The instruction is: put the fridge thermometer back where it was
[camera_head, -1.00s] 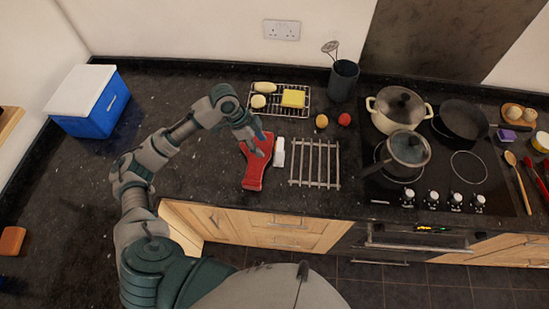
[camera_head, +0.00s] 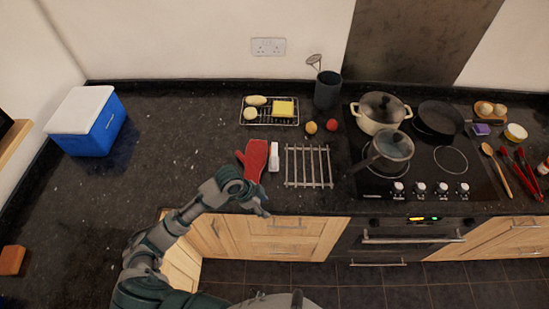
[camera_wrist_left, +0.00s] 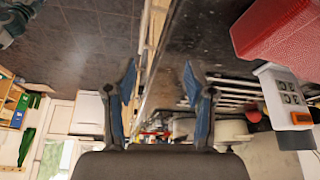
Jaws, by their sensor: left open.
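The fridge thermometer appears to be the small white block (camera_head: 274,157) lying on the dark counter between the red oven mitt (camera_head: 256,156) and the metal bar rack (camera_head: 309,166). In the left wrist view the white block (camera_wrist_left: 281,92) shows a small display with dark digits and an orange patch, right of my fingers. My left gripper (camera_head: 263,207) is at the counter's front edge, nearer me than the block and apart from it. Its two blue-padded fingers (camera_wrist_left: 160,85) are spread with nothing between them. My right gripper is not in view.
A wire rack (camera_head: 270,121) with food and a grey utensil pot (camera_head: 327,91) stand behind. The hob with pans (camera_head: 383,112) is to the right. A blue cool box (camera_head: 88,122) stands at the left. The counter between box and mitt is clear. A pale wood panel (camera_head: 182,262) stands open below.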

